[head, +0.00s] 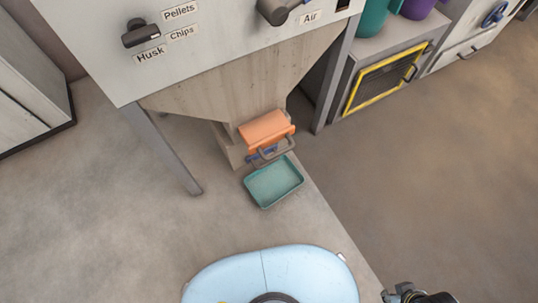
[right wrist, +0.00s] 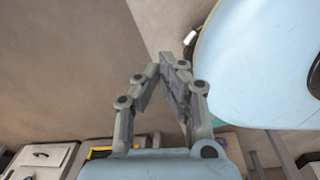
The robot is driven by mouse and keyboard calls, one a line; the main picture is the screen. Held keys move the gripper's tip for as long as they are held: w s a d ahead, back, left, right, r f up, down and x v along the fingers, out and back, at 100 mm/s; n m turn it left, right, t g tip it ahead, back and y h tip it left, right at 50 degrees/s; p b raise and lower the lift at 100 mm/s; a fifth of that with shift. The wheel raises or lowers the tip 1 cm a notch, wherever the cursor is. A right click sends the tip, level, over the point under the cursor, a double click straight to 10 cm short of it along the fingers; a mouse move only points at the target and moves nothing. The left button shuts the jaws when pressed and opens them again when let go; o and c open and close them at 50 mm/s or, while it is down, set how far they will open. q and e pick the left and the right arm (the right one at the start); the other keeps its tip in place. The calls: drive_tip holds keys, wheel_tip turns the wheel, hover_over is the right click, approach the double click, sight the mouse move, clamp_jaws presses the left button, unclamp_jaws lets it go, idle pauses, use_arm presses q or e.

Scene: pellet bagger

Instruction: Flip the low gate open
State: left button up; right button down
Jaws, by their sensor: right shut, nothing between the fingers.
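The low gate appears to be the orange flap (head: 265,128) at the bottom of the hopper's chute in the head view. A grey bar handle (head: 277,150) sticks out below it, with a small blue part beside the handle. I cannot tell how far the flap is swung. My right gripper (head: 390,294) is at the bottom right edge of the head view, well away from the gate. In the right wrist view its fingers (right wrist: 164,65) meet at the tips, shut and empty. My left gripper is not in view.
A teal tray (head: 274,182) sits on the floor just below the chute. The grey hopper (head: 235,75) has labels and black knobs, and stands on metal legs (head: 165,153). A cabinet with a yellow-framed door (head: 388,76) stands at upper right. The floor between is clear.

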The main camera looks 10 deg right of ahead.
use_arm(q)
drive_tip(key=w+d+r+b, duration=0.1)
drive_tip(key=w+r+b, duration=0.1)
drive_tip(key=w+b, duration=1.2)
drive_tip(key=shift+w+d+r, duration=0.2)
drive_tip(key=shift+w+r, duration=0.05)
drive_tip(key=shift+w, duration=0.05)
use_arm(e)
drive_tip(key=w+a+f+n+t+y, duration=0.1)
drive_tip(key=w+a, duration=0.4)
drive_tip(key=w, duration=0.8)
drive_tip(key=w+a+f+n+t+y, duration=0.1)
drive_tip(key=w+a+t, duration=0.3)
drive_tip(key=w, duration=1)
drive_tip(key=w+a+f+n+t+y, duration=0.1)
drive_tip(key=w+a, duration=0.6)
drive_tip(key=w, duration=0.7)
drive_tip(key=shift+w+a+t+y, duration=0.15)
drive_tip(key=shift+a+t+y, duration=0.2)
drive_tip(key=shift+t, duration=0.45)
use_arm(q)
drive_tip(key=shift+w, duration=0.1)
